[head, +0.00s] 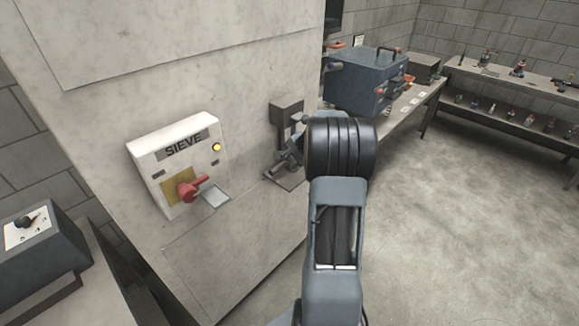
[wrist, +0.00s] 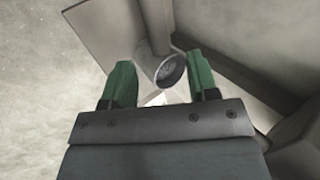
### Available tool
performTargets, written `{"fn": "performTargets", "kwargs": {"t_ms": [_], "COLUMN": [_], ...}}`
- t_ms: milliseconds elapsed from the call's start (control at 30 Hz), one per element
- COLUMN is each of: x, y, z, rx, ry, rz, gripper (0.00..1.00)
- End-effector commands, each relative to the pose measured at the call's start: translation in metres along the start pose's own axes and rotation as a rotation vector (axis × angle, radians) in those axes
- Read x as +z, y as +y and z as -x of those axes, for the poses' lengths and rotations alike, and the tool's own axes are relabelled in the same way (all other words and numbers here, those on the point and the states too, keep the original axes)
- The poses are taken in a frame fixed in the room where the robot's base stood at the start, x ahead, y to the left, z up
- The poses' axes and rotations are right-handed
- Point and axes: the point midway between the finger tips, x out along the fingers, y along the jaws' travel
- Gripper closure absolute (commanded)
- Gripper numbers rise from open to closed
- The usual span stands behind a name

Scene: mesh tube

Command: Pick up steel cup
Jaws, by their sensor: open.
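In the wrist view a round grey opening with a dark rim, which looks like the steel cup (wrist: 172,71), shows between and slightly beyond my fingertips, nearer the right one. My gripper (wrist: 160,72) is open, with its two green-tipped fingers apart and nothing clamped between them. I cannot tell whether the fingers reach around the cup or stop short of it. In the head view the cup cannot be made out, and my arm covers much of the area around the gripper.
A white SIEVE panel (head: 176,158) with a red handle (head: 192,187) is on the pale block. A grey box-topped fixture (head: 286,109) juts out beside my arm. A blue machine (head: 365,80) stands on a bench behind. The floor at right is clear.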

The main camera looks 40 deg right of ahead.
Motion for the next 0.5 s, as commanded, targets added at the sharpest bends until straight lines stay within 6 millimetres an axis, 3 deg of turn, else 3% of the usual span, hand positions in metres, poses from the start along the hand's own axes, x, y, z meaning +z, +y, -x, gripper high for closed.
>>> {"fn": "performTargets", "kwargs": {"t_ms": [267, 500], "x": [0.002, 0.004], "y": [0.000, 0.000], "z": [-0.017, -0.049], "rx": [0.002, 0.002], "ry": [-0.002, -0.003], "rz": [0.000, 0.002], "gripper": [0.46, 0.46]}}
